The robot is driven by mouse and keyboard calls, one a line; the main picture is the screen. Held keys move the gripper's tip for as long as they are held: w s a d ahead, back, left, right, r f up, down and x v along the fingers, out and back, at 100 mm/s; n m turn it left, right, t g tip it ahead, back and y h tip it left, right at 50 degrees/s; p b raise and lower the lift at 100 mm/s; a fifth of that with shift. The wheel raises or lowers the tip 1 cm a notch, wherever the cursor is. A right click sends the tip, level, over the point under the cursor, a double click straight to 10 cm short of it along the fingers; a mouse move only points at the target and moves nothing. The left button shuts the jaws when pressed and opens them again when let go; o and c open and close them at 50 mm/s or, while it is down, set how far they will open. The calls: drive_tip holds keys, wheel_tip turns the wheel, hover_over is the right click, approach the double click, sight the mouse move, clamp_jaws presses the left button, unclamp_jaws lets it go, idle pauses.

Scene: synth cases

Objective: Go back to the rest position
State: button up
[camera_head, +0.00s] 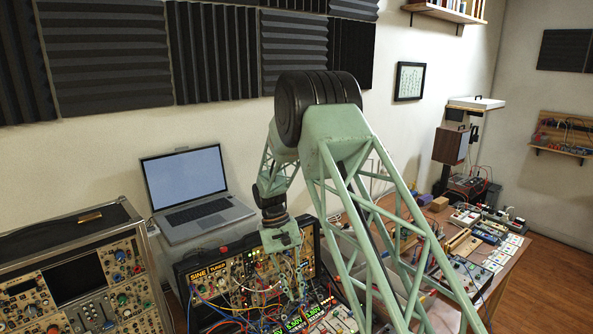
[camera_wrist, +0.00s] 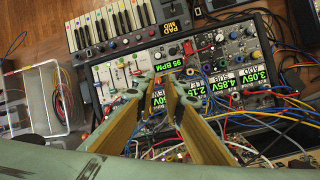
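My gripper (camera_wrist: 161,84) shows in the wrist view as two gold fingers reaching in from the bottom. A narrow gap is between their tips, and modules show through it. I see nothing held there. In the head view my gripper (camera_head: 294,290) points down in front of the black synth case (camera_head: 185,268), among its patch cables. I cannot tell whether the fingertips touch a panel or a cable. My green lattice arm rises over the table and bends down to the case.
A laptop (camera_head: 197,190) stands open behind the case. A second rack case (camera_head: 75,270) is at the left. In the wrist view, patch cables (camera_wrist: 265,125) cross the modules, a small keyboard (camera_wrist: 105,28) lies at the top, and a clear bin (camera_wrist: 35,100) is at the left.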

drive_tip(key=s+d+r+t+y+b, duration=0.1)
drive_tip(key=s+d+r+b, duration=0.1)
drive_tip(key=s+d+r, duration=0.55)
drive_tip(key=s+d+r+m+t+b, duration=0.15)
drive_tip(key=s+r, duration=0.25)
drive_tip(key=r, duration=0.6)
drive_tip(key=s+d+r+t+y+b, duration=0.1)
drive_tip(key=s+d+r+b, duration=0.2)
drive_tip(key=s+d+r, duration=0.45)
drive_tip(key=s+d+r+t+b, duration=0.1)
drive_tip(key=s+r+b, duration=0.15)
drive_tip(key=s, duration=0.55)
drive_tip(key=s+d+r+t+b, duration=0.1)
drive_tip(key=s+d+r, duration=0.15)
drive_tip(key=s, duration=0.55)
drive_tip(key=s+d+f+b, duration=0.1)
drive_tip(key=s+f+b, duration=0.1)
drive_tip(key=s, duration=0.6)
drive_tip(key=s+f+t+b, duration=0.1)
drive_tip(key=s+f, duration=0.1)
drive_tip(key=s, duration=0.6)
drive_tip(key=shift+d+f+m+y+b, duration=0.25)
drive_tip(key=shift+d+m+y+b, duration=0.1)
drive_tip(key=shift+m+y, duration=0.1)
drive_tip(key=shift+t, duration=0.25)
